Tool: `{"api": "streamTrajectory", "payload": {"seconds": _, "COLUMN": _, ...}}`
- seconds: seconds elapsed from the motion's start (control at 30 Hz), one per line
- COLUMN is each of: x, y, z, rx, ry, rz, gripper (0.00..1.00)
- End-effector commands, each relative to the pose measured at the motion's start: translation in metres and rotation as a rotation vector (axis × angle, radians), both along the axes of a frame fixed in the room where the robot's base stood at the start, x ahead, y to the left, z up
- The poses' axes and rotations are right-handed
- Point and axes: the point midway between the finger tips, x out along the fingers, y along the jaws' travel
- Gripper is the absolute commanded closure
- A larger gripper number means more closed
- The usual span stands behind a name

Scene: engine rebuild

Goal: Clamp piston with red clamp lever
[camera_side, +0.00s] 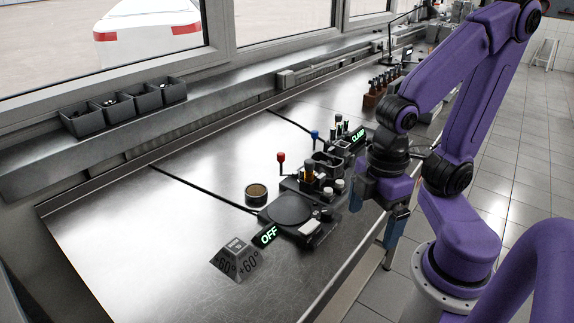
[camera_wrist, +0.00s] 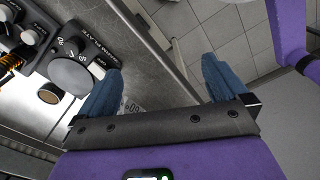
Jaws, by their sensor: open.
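The red clamp lever (camera_side: 281,158) stands upright, red knob on top, at the left of the black fixture in the side view. I cannot pick out the red knob in the wrist view. A dark cylinder with an orange band (camera_side: 309,172) stands in the fixture; it may be the piston, but it is too small to tell. Orange coils (camera_wrist: 11,64) show at the left edge of the wrist view. My gripper (camera_side: 373,222) is open and empty, its blue fingers pointing down, right of the fixture near the bench's front edge. The wrist view shows the spread fingers (camera_wrist: 157,87) over the bench edge and floor.
A blue-knobbed lever (camera_side: 315,135) stands behind the red one. A round black plate (camera_side: 289,209) with a lit OFF sign (camera_side: 265,235) is in front. A brown-topped ring (camera_side: 256,193) sits left. A lit CLAMP sign (camera_side: 358,137) stands behind.

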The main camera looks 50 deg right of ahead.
Motion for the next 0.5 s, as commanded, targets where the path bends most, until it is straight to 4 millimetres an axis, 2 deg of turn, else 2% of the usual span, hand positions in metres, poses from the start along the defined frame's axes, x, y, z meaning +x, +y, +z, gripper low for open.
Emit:
{"api": "streamTrajectory", "payload": {"seconds": 0.07, "x": 0.0, "y": 0.0, "z": 0.0, "rx": 0.0, "ry": 0.0, "rz": 0.0, "gripper": 0.0}}
{"api": "streamTrajectory", "payload": {"seconds": 0.2, "x": 0.005, "y": 0.002, "z": 0.002, "rx": 0.0, "ry": -0.001, "rz": -0.001, "gripper": 0.46}}
{"api": "streamTrajectory", "payload": {"seconds": 0.27, "x": 0.013, "y": 0.006, "z": 0.006, "rx": -0.001, "ry": 0.0, "rz": -0.002, "gripper": 0.48}}
{"api": "streamTrajectory", "payload": {"seconds": 0.37, "x": 0.037, "y": 0.014, "z": 0.016, "rx": -0.004, "ry": -0.003, "rz": 0.0, "gripper": 0.48}}
{"api": "streamTrajectory", "payload": {"seconds": 0.5, "x": 0.085, "y": 0.022, "z": 0.034, "rx": -0.009, "ry": -0.004, "rz": 0.007, "gripper": 0.48}}
